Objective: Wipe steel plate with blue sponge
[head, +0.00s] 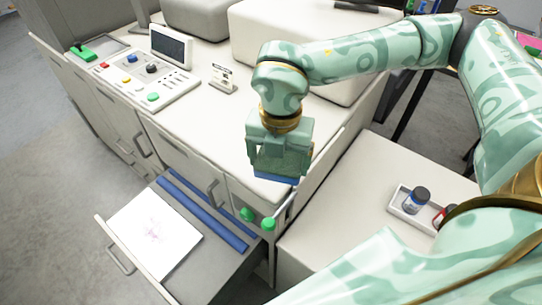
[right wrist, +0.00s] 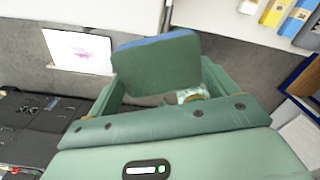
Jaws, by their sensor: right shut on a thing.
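My right gripper (head: 280,160) points down over the counter's front edge and is shut on the blue sponge (head: 276,178). The sponge shows as a blue strip below the fingers. In the right wrist view the sponge (right wrist: 157,66) shows a dark green face with a blue edge, between the fingers. The pale steel plate (head: 150,225) lies in the open drawer at the lower left, with a faint pinkish smudge on its middle. My left gripper is out of view.
The open drawer (head: 238,262) holds blue bars beside the plate. Green knobs (head: 268,224) sit on the cabinet front near the gripper. A control panel (head: 145,80) stands on the counter. A small tray (head: 398,205) with bottles is on the right-hand surface.

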